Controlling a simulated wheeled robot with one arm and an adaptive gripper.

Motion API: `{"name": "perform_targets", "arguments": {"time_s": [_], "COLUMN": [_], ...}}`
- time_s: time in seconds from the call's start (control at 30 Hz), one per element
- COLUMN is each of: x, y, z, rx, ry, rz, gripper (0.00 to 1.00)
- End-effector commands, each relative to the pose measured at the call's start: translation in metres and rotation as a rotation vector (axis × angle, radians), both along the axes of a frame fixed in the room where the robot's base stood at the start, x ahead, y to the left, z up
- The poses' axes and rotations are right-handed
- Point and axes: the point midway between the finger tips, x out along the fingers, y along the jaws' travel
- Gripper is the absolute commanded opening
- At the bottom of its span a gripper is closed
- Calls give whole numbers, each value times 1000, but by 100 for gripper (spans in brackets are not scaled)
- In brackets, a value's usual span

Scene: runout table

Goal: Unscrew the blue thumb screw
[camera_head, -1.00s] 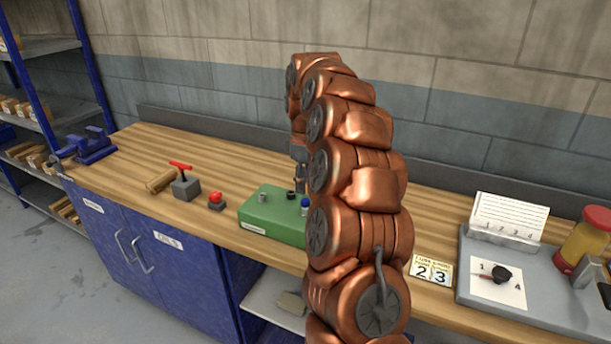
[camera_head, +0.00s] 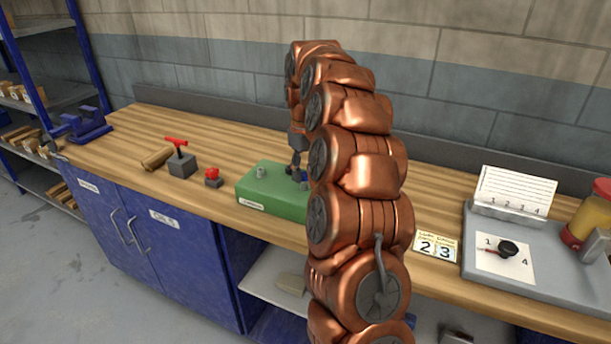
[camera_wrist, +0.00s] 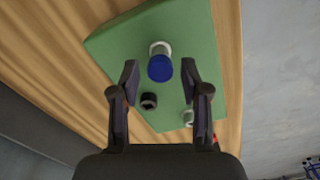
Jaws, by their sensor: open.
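The blue thumb screw (camera_wrist: 160,68) stands on a pale round collar on top of the green block (camera_wrist: 125,42). My gripper (camera_wrist: 160,72) is open, with one finger on each side of the blue head and a gap showing on both sides. In the head view my gripper (camera_head: 298,172) is low over the right part of the green block (camera_head: 270,205) and mostly hides the screw. A black round knob (camera_wrist: 148,101) and a grey one (camera_wrist: 188,117) also stand on the block. From above I cannot tell the fingertips' exact height against the screw head.
Left of the block stand a small red button box (camera_head: 213,178) and a grey block with a red T-handle (camera_head: 181,160). A blue vise (camera_head: 80,126) is at the far left. My arm hides the middle of the bench.

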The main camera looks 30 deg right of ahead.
Motion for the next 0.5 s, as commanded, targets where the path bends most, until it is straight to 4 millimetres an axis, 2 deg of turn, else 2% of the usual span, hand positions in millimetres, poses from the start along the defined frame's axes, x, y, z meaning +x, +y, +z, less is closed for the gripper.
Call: {"name": "perform_targets", "arguments": {"time_s": [0.03,0.2,0.5], "x": [0,0,0], "y": [-1,-1,-1], "z": [-5,-4,-3], "rx": [-1,-1,0], "ry": [0,-1,0], "rz": [-50,-219,-360], "gripper": [46,46,46]}}
